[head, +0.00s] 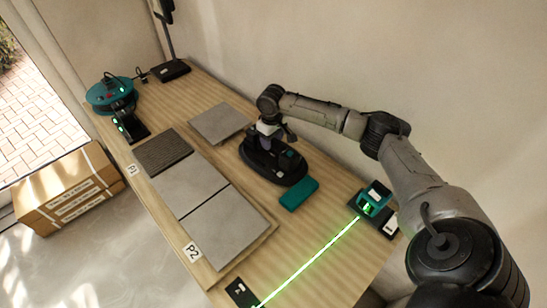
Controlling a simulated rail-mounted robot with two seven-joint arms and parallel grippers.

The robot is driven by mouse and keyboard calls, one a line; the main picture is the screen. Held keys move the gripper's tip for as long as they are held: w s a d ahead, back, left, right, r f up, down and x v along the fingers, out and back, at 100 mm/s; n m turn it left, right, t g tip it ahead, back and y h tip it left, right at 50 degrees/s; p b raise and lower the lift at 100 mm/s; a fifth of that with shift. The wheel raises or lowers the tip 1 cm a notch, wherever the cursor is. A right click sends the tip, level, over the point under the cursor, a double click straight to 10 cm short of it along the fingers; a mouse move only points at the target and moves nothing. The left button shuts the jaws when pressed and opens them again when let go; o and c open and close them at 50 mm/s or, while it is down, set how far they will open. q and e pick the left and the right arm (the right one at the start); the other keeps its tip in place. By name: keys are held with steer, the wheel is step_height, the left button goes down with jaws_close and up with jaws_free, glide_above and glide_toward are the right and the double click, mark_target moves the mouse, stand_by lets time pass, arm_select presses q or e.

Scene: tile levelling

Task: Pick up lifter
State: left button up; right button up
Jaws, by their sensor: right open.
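The lifter (262,165) appears to be the black oval device with a raised body and a small teal part, standing on the wooden table right of the tiles. My right gripper (271,133) is open, pointing down at the upper side of this device. It hides part of the device's top, and I cannot tell whether the fingers touch it. My left gripper is not in view.
Grey tiles (191,184) lie in a row at the table's left side, with a loose tile (219,122) behind. A teal block (299,193) lies close to the lifter. A laser unit (374,197) casts a green line. A teal round tool (107,93) stands far left.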

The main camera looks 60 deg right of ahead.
mark_target(273, 149)
steer(key=shift+d+f+b, duration=0.15)
steer(key=shift+f+b, duration=0.85)
steer(key=shift+f, duration=1.65)
steer(key=shift+p, duration=0.4)
steer(key=shift+f, duration=0.25)
steer(key=shift+c, duration=0.2)
steer(key=shift+r+p, duration=0.1)
steer(key=shift+p, duration=0.2)
jaws_close()
